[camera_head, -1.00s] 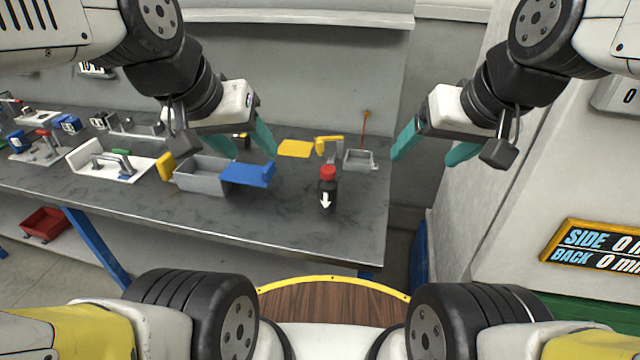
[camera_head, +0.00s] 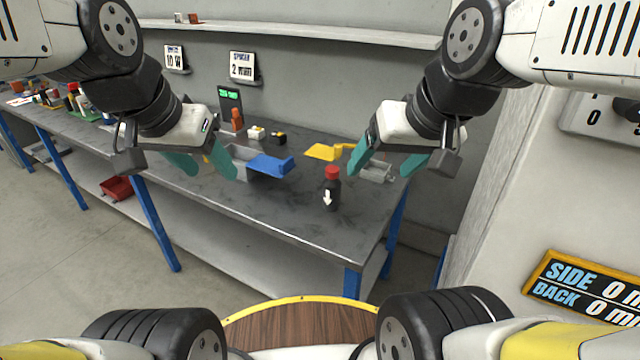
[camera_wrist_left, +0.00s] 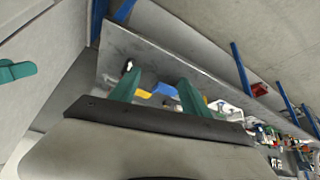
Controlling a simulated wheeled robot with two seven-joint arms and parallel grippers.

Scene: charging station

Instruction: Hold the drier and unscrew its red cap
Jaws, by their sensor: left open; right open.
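The drier (camera_head: 329,194) is a small dark bottle with a white arrow mark and a red cap (camera_head: 332,172). It stands upright on the grey workbench (camera_head: 290,215) near its front right part. My left gripper (camera_head: 207,171) is open and empty, to the left of the drier and above the bench. My right gripper (camera_head: 385,165) is open and empty, to the right of the drier. Neither gripper touches it. In the left wrist view the left gripper's green fingers (camera_wrist_left: 156,88) are spread apart, with a small dark object, probably the drier, beyond them.
A blue bin part (camera_head: 270,165) and a yellow one (camera_head: 322,152) lie behind the drier. A grey metal tray (camera_head: 378,172) is partly hidden by my right gripper. A red bin (camera_head: 117,187) sits on the lower shelf. Bench space around the drier is clear.

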